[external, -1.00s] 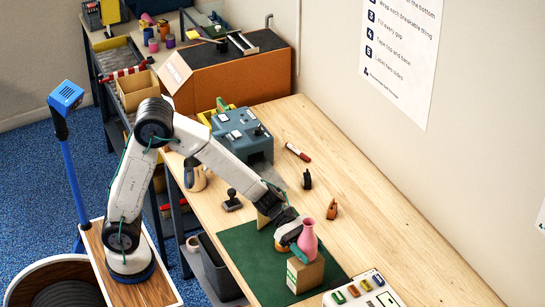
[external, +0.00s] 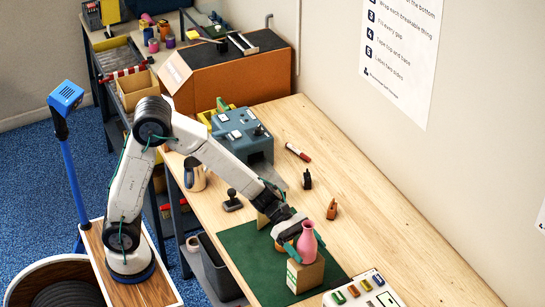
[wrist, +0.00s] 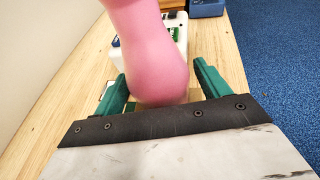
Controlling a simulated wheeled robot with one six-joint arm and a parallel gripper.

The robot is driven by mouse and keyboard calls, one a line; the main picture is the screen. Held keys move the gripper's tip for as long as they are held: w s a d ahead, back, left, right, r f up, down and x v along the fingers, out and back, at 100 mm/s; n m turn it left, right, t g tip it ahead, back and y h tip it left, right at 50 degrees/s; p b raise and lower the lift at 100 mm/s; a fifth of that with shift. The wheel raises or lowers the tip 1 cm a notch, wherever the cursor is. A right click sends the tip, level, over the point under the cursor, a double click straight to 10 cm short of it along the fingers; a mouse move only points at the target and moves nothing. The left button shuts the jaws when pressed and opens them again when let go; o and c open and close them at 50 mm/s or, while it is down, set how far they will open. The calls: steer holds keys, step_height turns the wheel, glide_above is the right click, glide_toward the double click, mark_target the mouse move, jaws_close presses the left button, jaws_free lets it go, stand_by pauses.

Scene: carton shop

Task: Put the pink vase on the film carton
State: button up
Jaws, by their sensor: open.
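The pink vase (external: 308,243) stands upright on top of a tan carton (external: 311,276) with a green-and-white end, on the green mat. The carton's label is too small to read, so I cannot tell if it is the film carton. My gripper (external: 306,246) is open, its teal fingers at either side of the vase's lower body. In the wrist view the vase (wrist: 150,50) fills the upper middle, between the open fingers of my gripper (wrist: 160,75). A gap shows beside the right finger. The vase hides most of the carton top in that view.
The green mat (external: 245,248) has bare room at its left. A white tray (external: 372,290) with coloured items lies at the front right. A brown clip-like object (external: 332,210), a black one (external: 307,180) and a stamp (external: 232,201) stand around. A blue-grey machine (external: 242,133) stands farther back.

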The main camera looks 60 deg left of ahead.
steer(key=v, duration=1)
steer(key=s+a+r+m+g+y, duration=0.1)
steer(key=s+a+m+g+y, duration=0.1)
steer(key=s+a+m, duration=0.5)
steer(key=s+a+r+m+g+y, duration=0.1)
steer(key=s+a+r+m+y, duration=0.15)
steer(key=s+m, duration=0.4)
steer(key=s+a+f+m+t+y, duration=0.1)
steer(key=s+a+f+m+y, duration=0.1)
steer(key=s+a+m+y, duration=0.5)
steer(key=s+a+y, duration=0.2)
steer(key=s+a, duration=0.4)
steer(key=a, duration=0.4)
steer(key=shift+s+f, duration=0.2)
